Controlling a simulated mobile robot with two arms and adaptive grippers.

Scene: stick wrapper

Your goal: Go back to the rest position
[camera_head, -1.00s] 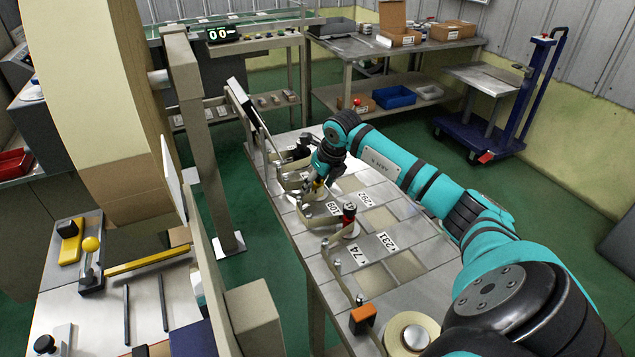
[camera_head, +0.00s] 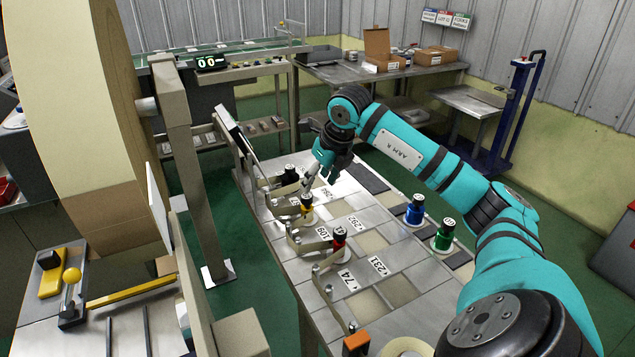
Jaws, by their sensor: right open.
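My right gripper (camera_head: 308,187) is open, fingers down, just above and behind a small yellow bottle (camera_head: 306,207) on the metal table (camera_head: 300,268). I cannot tell if the fingertips still touch anything. The yellow bottle stands upright beside a bent metal bracket. A red bottle (camera_head: 340,237) stands nearer me at another bracket, and a black one (camera_head: 290,174) farther back. A blue bottle (camera_head: 415,209) and a green bottle (camera_head: 445,236) stand on the right side of the table. My left gripper is out of view.
A grey post (camera_head: 190,170) and a large cream roll (camera_head: 85,130) stand on the left. An orange block (camera_head: 356,342) sits at the table's near end. A back bench (camera_head: 340,74) holds cardboard boxes (camera_head: 378,48). A blue trolley (camera_head: 508,110) stands back right.

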